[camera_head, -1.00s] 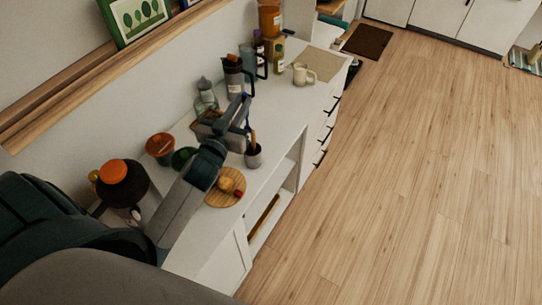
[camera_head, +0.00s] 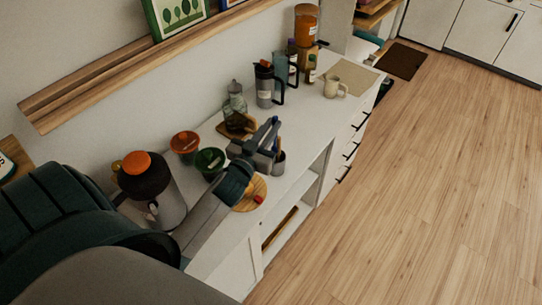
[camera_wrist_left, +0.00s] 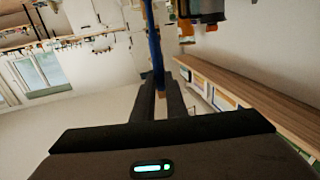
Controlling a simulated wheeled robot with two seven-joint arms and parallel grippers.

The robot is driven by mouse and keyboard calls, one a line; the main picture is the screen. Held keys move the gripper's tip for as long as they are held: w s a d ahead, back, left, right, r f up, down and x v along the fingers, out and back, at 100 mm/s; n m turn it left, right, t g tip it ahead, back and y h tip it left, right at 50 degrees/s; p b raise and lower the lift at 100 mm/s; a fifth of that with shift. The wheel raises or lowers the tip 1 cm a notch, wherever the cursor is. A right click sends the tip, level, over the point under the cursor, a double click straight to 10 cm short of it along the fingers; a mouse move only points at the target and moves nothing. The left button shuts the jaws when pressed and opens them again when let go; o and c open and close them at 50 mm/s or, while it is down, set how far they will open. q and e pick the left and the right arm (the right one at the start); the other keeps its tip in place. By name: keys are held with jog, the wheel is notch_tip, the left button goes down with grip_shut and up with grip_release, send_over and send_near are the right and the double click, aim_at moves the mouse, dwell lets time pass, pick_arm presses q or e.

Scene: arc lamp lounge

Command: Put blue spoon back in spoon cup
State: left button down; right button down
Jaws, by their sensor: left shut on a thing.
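My left gripper (camera_head: 269,130) reaches over the white counter from the left, next to the spoon cup and a little to its left in the head view. Its two fingers (camera_wrist_left: 160,98) are shut on the blue spoon (camera_wrist_left: 153,45), whose thin blue handle runs up from between them in the left wrist view. In the head view the spoon is hard to tell apart from the dark gripper. The cup's inside is mostly hidden. My right gripper is out of view.
On the white counter (camera_head: 305,143) stand a carafe with an orange lid (camera_head: 145,175), a green bowl (camera_head: 209,160), an orange-red jar (camera_head: 185,142), a round wooden board (camera_head: 256,193), a dark press (camera_head: 264,84) and a cream mug (camera_head: 335,87). Counter right of the cup is clear.

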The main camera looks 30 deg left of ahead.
pick_arm(q)
notch_tip(320, 180, down, 7)
jog(key=b, duration=0.5)
jog(key=shift+r, duration=0.15)
jog(key=shift+f+b, duration=2)
jog(key=shift+b, duration=0.1)
jog(key=shift+f, duration=0.1)
jog(key=c, duration=1.8)
grip_release()
jog(key=shift+o, duration=0.2)
jog(key=b, duration=0.3)
send_near(274, 146)
jog(key=shift+s+d, duration=0.15)
jog(key=shift+s, duration=0.95)
jog(key=shift+s+d, duration=0.2)
jog(key=shift+s, duration=0.9)
